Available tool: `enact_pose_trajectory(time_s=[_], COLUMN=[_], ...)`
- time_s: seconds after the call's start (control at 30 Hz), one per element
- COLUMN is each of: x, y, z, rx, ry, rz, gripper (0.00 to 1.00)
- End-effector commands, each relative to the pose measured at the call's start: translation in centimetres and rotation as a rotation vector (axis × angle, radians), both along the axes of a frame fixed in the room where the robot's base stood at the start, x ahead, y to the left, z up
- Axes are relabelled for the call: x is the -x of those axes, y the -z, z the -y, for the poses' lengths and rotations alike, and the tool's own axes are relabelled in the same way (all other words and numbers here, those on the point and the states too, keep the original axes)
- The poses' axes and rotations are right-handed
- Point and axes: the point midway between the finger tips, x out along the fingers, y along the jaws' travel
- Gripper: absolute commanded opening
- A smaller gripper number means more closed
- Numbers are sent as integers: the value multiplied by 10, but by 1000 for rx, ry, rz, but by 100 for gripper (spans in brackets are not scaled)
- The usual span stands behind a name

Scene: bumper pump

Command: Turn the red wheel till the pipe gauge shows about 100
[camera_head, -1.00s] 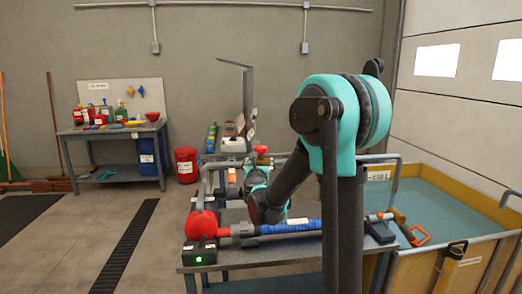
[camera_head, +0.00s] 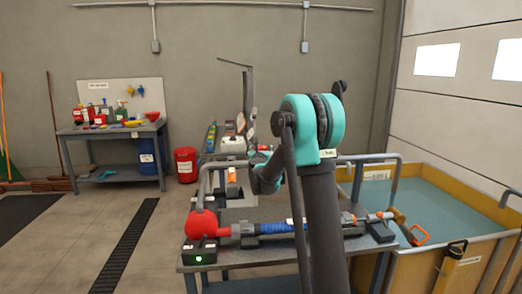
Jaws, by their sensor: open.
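My arm (camera_head: 312,130) rises in front of the bench and bends down towards the pipework. Its teal and dark wrist part (camera_head: 266,175) is over the back of the bench. My gripper is hidden behind the arm, so I cannot see its fingers. I cannot make out the red wheel, as my wrist covers the place where it showed before. A grey pipe (camera_head: 203,185) runs along the left of the bench to a round red part (camera_head: 200,223), then to a blue section (camera_head: 276,228). No gauge reading is legible.
The grey bench (camera_head: 235,262) carries a black box (camera_head: 199,252) with a green light. A yellow tank (camera_head: 425,265) of water stands at the right. A red drum (camera_head: 187,165) and a workbench (camera_head: 118,132) stand at the back left.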

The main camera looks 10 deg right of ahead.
Motion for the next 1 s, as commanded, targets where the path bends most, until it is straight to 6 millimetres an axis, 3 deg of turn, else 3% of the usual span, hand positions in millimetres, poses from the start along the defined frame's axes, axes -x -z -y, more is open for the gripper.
enact_pose_trajectory(time_s=[0.4,0.8,1.0], x=[-8,-8,-8], y=[0,0,0], z=[2,2,2], rx=[0,0,0], ry=[0,0,-11], rz=[0,0,0], gripper=[76,26,25])
